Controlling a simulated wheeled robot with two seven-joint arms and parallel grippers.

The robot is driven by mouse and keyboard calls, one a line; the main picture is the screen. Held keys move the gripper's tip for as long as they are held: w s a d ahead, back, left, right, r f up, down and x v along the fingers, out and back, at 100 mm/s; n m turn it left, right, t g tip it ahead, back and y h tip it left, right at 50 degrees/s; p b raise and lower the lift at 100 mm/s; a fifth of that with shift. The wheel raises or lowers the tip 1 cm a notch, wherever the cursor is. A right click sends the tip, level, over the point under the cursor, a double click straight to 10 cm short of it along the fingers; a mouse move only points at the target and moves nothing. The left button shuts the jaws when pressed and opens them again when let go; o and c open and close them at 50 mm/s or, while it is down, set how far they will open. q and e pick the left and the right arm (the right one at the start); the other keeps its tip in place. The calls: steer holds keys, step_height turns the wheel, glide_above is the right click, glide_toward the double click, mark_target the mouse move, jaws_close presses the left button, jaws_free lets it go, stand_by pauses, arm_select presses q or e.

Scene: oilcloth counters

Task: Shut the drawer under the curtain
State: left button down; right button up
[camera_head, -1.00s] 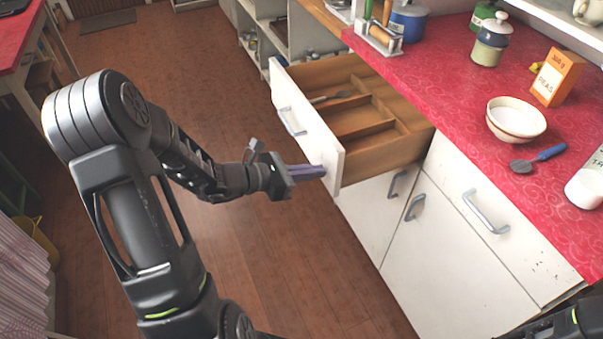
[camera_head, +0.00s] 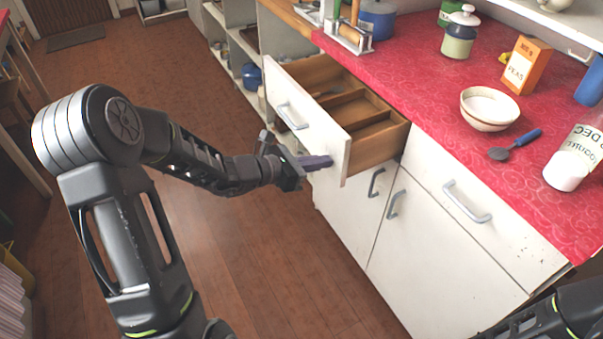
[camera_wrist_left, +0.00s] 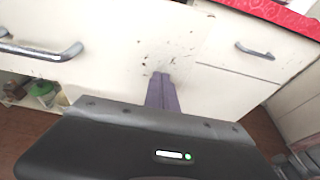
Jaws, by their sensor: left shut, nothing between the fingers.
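The white drawer (camera_head: 310,120) stands partly open from the cabinet under the red counter. Its wooden inside, with dividers, shows from above. My left gripper (camera_head: 326,161) is shut and empty, with its purple fingertips against or very close to the drawer front near its lower right corner. In the left wrist view the shut fingers (camera_wrist_left: 162,82) point at the scuffed white drawer front (camera_wrist_left: 120,45), left of a neighbouring front. The drawer's grey handle (camera_head: 292,117) is left of the fingers. No curtain shows above this drawer. My right gripper is out of view.
A closed drawer (camera_head: 480,215) and cabinet doors (camera_head: 430,250) are right of the open drawer. The red counter (camera_head: 430,90) holds a bowl (camera_head: 490,108), a spoon, an orange box (camera_head: 525,65) and jars. Pinkish cloth (camera_head: 12,305) hangs at lower left.

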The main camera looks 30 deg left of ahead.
mark_target(386, 135)
arm_select(q)
steer(key=w+d+b, duration=0.1)
steer(key=w+d, duration=0.2)
steer(key=w, duration=0.2)
steer(key=w+d+b, duration=0.2)
steer(key=w+d, duration=0.2)
steer(key=w, duration=0.1)
steer(key=w+d+b, duration=0.1)
steer(key=w+d, duration=0.2)
steer(key=w, duration=0.2)
steer(key=shift+w+d+f, duration=0.1)
steer(key=shift+w+d, duration=0.05)
steer(key=shift+d, duration=0.2)
steer(key=shift+w+d+b, duration=0.25)
steer(key=shift+w+b, duration=0.05)
steer(key=shift+w, duration=0.15)
steer(key=shift+r, duration=0.25)
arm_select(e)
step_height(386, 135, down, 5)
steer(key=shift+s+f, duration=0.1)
arm_select(q)
steer(key=shift+r, duration=0.15)
